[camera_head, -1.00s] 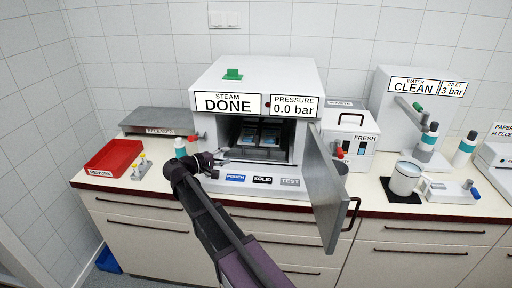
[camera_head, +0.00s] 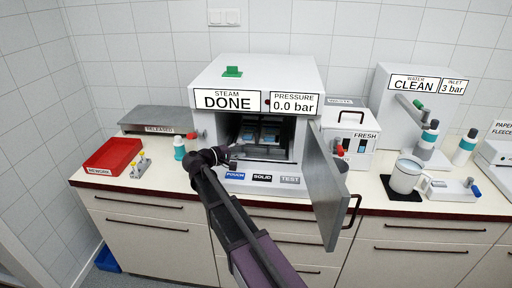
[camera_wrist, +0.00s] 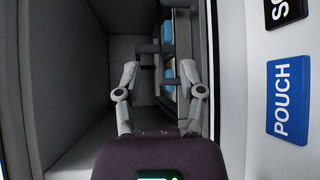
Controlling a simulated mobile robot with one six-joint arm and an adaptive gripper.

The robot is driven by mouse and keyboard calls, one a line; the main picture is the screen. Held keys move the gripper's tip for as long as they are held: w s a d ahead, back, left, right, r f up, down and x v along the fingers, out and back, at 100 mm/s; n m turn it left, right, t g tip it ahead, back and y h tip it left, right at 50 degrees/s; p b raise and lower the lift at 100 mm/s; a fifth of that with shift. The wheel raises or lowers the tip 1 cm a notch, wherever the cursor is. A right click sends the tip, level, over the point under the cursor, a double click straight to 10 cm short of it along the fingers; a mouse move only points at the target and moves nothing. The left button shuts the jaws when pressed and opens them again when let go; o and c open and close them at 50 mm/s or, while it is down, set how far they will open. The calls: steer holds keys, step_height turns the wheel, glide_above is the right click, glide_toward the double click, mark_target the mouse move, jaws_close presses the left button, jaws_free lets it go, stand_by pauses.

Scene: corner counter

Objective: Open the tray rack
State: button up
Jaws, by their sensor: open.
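The steam sterilizer (camera_head: 215,80) stands on the counter with its grey door (camera_head: 325,185) swung open to the right. Its sign reads DONE and 0.0 bar. Inside the dark chamber sits the tray rack (camera_head: 268,152), with blue-and-white packs on it. In the wrist view the rack (camera_wrist: 183,55) shows as metal shelves beyond my fingers, with a dark bar across its front. My gripper (camera_wrist: 160,85) is open, its two fingers apart on either side of that bar's line. In the head view my gripper (camera_head: 228,154) is at the left front of the chamber opening. Contact cannot be told.
Buttons labelled POUCH (camera_head: 235,176), SOLID and TEST line the front below the chamber. A red tray (camera_head: 112,155) and a teal-capped bottle (camera_head: 179,148) stand at left. A FRESH box (camera_head: 362,150) and a white jug (camera_head: 405,177) stand right of the door.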

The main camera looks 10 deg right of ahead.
mark_target(255, 145)
steer(key=shift+b+x, duration=0.4)
steer(key=shift+x, duration=3.15)
jaws_close()
